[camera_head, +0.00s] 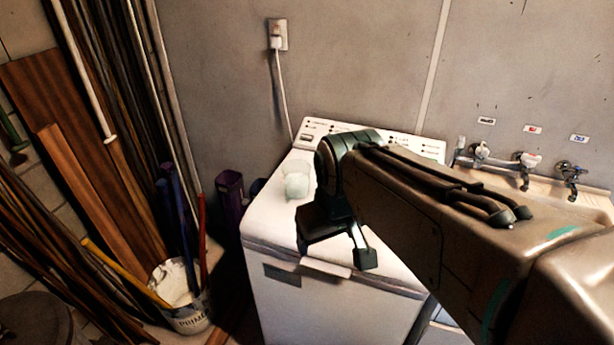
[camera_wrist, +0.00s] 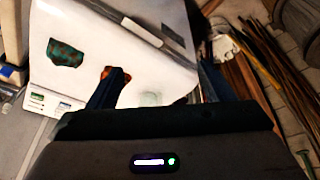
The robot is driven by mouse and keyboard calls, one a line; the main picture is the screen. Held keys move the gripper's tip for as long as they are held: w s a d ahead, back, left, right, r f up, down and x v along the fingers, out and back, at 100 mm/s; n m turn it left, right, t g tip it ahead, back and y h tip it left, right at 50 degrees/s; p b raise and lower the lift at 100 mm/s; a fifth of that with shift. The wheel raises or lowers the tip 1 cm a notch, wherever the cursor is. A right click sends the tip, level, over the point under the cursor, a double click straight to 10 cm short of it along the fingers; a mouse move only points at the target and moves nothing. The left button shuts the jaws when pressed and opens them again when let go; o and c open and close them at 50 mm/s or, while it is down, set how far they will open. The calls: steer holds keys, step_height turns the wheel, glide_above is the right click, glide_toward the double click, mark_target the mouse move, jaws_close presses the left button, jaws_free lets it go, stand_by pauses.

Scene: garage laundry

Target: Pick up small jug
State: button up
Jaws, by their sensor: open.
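A small pale, see-through jug (camera_head: 297,185) stands on top of the white washing machine (camera_head: 268,218), near its left side. In the wrist view a faint pale round shape, probably the jug (camera_wrist: 150,98), shows between the fingers, close to the dark gripper body that hides part of that area. My gripper (camera_head: 342,243) is open and empty. It is above the front part of the machine top, to the right of and nearer than the jug, apart from it in the head view.
A dark green patterned item (camera_wrist: 65,53) lies on the machine top. A white bucket (camera_head: 190,318) with poles stands at the left, beside leaning wood planks (camera_head: 100,190). Purple containers (camera_head: 229,190) stand left of the machine. A sink with taps (camera_head: 527,165) is at the right.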

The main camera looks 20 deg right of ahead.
steer(key=w+r+n+g, duration=0.1)
steer(key=w+r+n, duration=0.15)
steer(key=w, duration=0.75)
steer(key=n+g+b, duration=0.2)
steer(key=n, duration=0.8)
glide_toward(287, 181)
steer(key=s, duration=0.1)
steer(key=s+r, duration=0.1)
steer(key=s, duration=0.1)
steer(key=shift+s+a+r+m, duration=0.2)
steer(key=shift+s+r+m, duration=0.05)
steer(key=shift+r, duration=0.05)
steer(key=shift+w+f, duration=0.15)
steer(key=shift+f, duration=0.1)
step_height(287, 181, down, 8)
steer(key=shift+w+f+p, duration=0.15)
steer(key=shift+p, duration=0.35)
steer(key=shift+w+f+p, duration=0.15)
steer(key=shift+f+p, duration=0.35)
steer(key=shift+f, duration=0.8)
steer(key=shift+w+f+p, duration=0.1)
steer(key=shift+f+p, duration=0.35)
steer(key=shift+f, duration=0.85)
steer(key=c, duration=1.3)
